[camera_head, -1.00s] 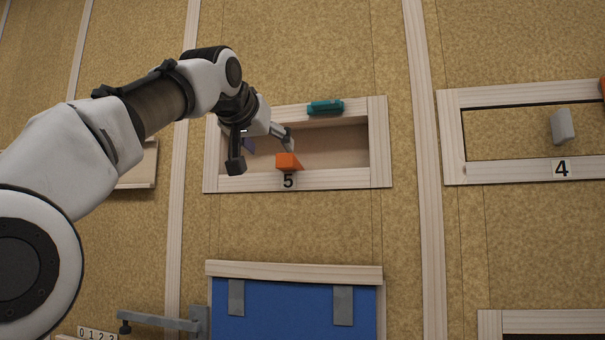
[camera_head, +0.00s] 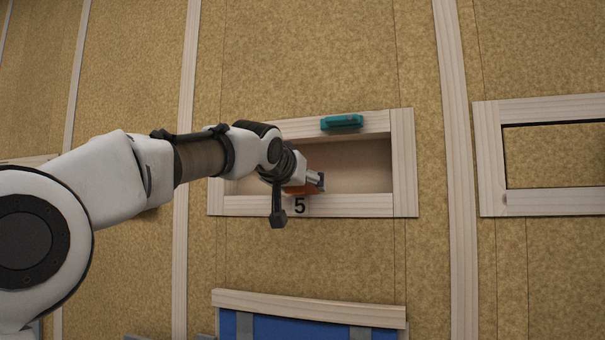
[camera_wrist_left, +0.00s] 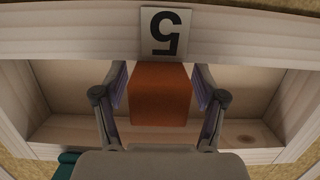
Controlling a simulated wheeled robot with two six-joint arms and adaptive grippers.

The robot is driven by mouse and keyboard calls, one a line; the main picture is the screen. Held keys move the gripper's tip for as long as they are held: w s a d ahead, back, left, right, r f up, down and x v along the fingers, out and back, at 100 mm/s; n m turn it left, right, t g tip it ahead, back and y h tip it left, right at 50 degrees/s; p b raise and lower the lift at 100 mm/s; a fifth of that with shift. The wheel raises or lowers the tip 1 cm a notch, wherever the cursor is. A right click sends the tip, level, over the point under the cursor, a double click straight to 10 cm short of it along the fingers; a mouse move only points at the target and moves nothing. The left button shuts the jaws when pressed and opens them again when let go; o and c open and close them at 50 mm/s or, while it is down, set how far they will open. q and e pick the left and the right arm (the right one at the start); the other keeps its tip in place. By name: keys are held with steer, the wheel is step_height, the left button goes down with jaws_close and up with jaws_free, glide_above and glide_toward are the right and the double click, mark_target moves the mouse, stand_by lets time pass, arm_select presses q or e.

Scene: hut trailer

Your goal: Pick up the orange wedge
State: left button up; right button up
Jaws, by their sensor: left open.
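The orange wedge (camera_head: 303,190) sits at the lower ledge of the framed recess marked 5, mostly hidden behind my left gripper in the head view. In the left wrist view the wedge (camera_wrist_left: 160,95) shows as an orange block just beside the number 5 label (camera_wrist_left: 165,33). My left gripper (camera_head: 299,200) is open. In the left wrist view its two fingers (camera_wrist_left: 160,88) stand on either side of the wedge, with a small gap visible on each side. My right gripper is not in view.
The wooden frame (camera_head: 403,165) surrounds the recess. A teal block (camera_head: 342,122) rests on its top edge and shows in the left wrist view (camera_wrist_left: 66,163). Another framed opening (camera_head: 492,160) is at right. A blue panel (camera_head: 300,326) is below. The recess's right part is free.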

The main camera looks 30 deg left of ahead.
arm_select(q)
steer(key=shift+s+d+r, duration=0.15)
steer(key=shift+s+r, duration=0.05)
steer(key=shift+s, duration=0.35)
steer(key=shift+w+f, duration=0.1)
steer(key=shift+w, duration=0.05)
steer(key=c, duration=1.2)
